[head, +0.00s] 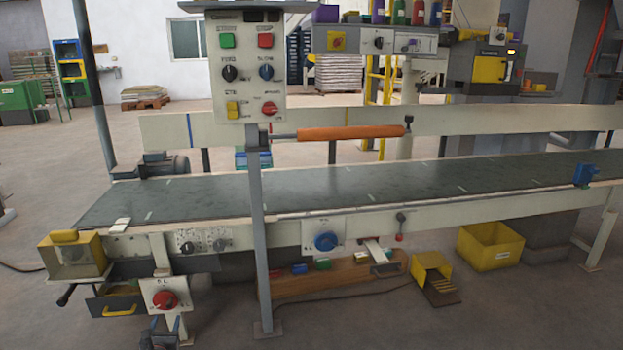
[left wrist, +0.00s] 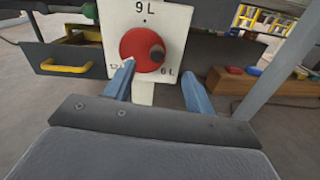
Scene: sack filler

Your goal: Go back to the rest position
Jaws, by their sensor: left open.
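My left gripper (head: 163,330) is at the bottom left of the head view, just below the white plate with the red knob (head: 165,300). In the left wrist view its two blue fingers (left wrist: 155,85) are apart with nothing between them. The red knob (left wrist: 142,50) with a dark spot on it shows beyond the fingertips, on a plate (left wrist: 178,22) marked "9 L" and "6 L". Whether a fingertip touches the plate cannot be told. My right gripper is in neither view.
A conveyor (head: 330,190) runs across the view behind the control post (head: 262,240). A drawer with a yellow handle (head: 119,311) is left of the knob. A wooden beam (head: 335,279), a yellow step (head: 433,278) and a yellow bin (head: 490,246) stand on the floor. The floor in front is clear.

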